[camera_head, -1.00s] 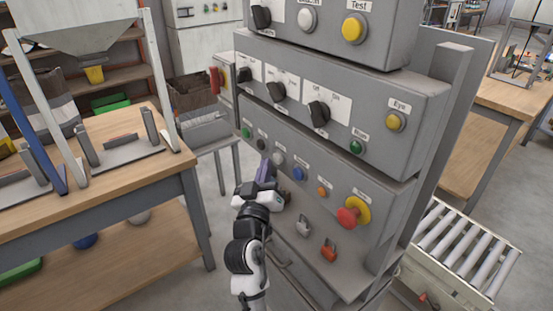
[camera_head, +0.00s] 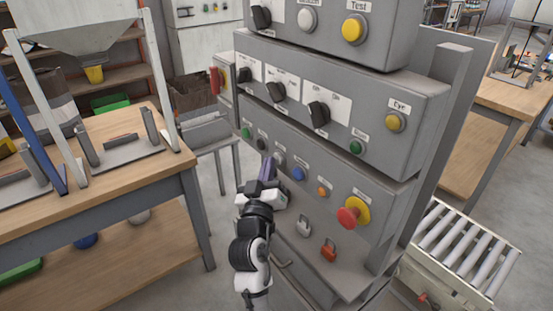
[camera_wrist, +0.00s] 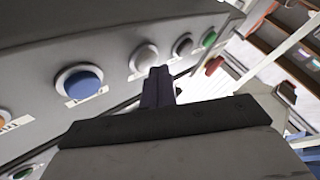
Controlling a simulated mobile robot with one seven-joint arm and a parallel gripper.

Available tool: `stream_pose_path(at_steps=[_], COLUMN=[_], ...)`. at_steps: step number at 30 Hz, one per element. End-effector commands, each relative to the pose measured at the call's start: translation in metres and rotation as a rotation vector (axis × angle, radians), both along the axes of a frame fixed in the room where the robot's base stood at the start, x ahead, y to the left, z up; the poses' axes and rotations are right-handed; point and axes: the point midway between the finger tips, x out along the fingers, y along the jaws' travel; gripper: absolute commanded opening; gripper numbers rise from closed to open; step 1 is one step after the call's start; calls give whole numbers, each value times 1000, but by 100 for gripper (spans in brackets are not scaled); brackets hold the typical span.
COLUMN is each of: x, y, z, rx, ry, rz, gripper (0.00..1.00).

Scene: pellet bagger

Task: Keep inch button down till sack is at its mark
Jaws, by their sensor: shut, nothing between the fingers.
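The lower row of the grey control panel (camera_head: 320,178) has green (camera_head: 246,132), black (camera_head: 262,144), white (camera_head: 279,159), blue (camera_head: 298,174) and orange (camera_head: 321,192) buttons. Their labels are too small to read, so I cannot tell which is the inch button. My gripper (camera_head: 268,166) is shut and empty, its purple fingertips beside the white button. In the wrist view the fingertips (camera_wrist: 158,76) stand just beside the white button (camera_wrist: 144,57), with the blue button (camera_wrist: 79,82) to the left. Whether they touch the panel is unclear. I cannot make out the sack or its mark.
A roller conveyor (camera_head: 462,250) is at right. A wooden workbench (camera_head: 170,185) stands at left.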

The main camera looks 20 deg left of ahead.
Motion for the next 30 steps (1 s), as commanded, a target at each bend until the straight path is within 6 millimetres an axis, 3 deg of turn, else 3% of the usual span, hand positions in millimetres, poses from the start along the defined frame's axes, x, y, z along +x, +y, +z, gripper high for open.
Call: stream_pose_path(at_steps=[30], x=[8], y=[-7], z=[0], rx=[0], ry=[1], rz=[-3], gripper=[0])
